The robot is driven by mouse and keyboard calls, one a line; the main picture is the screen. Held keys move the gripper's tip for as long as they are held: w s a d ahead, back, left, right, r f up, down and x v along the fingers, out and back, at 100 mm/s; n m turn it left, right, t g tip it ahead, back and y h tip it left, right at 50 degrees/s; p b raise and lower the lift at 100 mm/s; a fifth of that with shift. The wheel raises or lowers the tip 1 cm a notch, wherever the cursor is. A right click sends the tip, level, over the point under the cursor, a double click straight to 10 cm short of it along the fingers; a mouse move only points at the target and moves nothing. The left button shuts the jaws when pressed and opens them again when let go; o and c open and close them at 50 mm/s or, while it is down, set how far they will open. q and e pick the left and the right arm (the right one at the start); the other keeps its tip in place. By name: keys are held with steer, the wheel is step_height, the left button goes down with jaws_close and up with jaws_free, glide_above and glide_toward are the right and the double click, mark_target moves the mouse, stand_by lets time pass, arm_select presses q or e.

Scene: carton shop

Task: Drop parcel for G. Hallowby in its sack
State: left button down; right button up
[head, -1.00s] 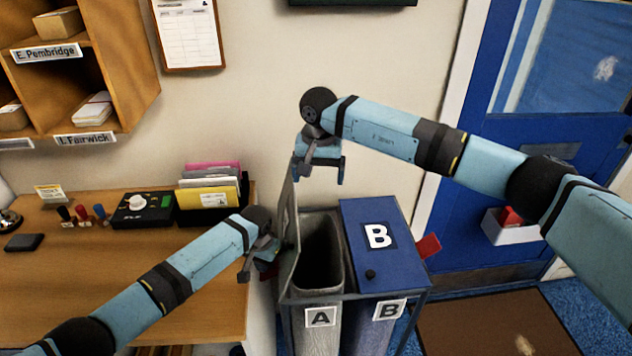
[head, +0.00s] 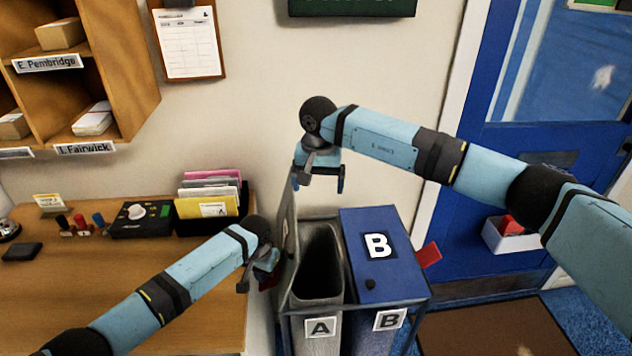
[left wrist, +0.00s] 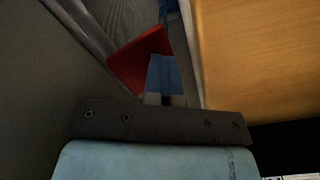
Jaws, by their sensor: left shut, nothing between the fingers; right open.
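The grey sack A (head: 318,270) stands open in a frame, with its lid (head: 287,245) raised upright on the left. The sack B is under a closed blue lid (head: 378,275) marked B. My left gripper (head: 262,277) is shut and empty, low beside the left of sack A; its fingers also show in the left wrist view (left wrist: 165,95), near a red tab (left wrist: 140,58). My right gripper (head: 318,182) is open and empty, above the back of sack A and near the raised lid's top. No parcel that I can identify as G. Hallowby's shows. The inside of sack A is dark.
A wooden counter (head: 90,290) on the left holds a file rack (head: 210,192), stamps and a dark box. Pigeonholes (head: 75,75) hang above it. A blue door (head: 550,180) and a brown mat (head: 495,330) are on the right. Another red tab (head: 428,254) sticks out beside lid B.

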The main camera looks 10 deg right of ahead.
arm_select(q)
steer(key=shift+s+d+f, duration=0.4)
steer(key=shift+s+f, duration=0.2)
steer(key=shift+f, duration=0.05)
steer(key=shift+w+d+r+p, duration=0.15)
steer(key=shift+w+r+p, duration=0.1)
steer(key=shift+r+p, duration=0.5)
steer(key=shift+w+d+r+p, duration=0.2)
steer(key=shift+r+p, duration=0.3)
steer(key=shift+p, duration=0.45)
steer(key=shift+w+d+r+p, duration=0.1)
steer(key=shift+r+p, duration=0.35)
steer(key=shift+r, duration=0.4)
steer(key=shift+w+a+r+p, duration=0.1)
steer(key=shift+a+r+p, duration=0.35)
steer(key=shift+r+p, duration=1.05)
steer(key=shift+p, duration=0.15)
steer(key=shift+r+p, duration=0.65)
steer(key=shift+r, duration=1.6)
arm_select(e)
step_height(320, 180, up, 8)
steer(key=w, duration=0.1)
steer(key=shift+d+f, duration=0.15)
steer(key=shift+d, duration=0.15)
arm_select(q)
steer(key=shift+r, duration=0.15)
arm_select(e)
steer(key=shift+w, duration=0.1)
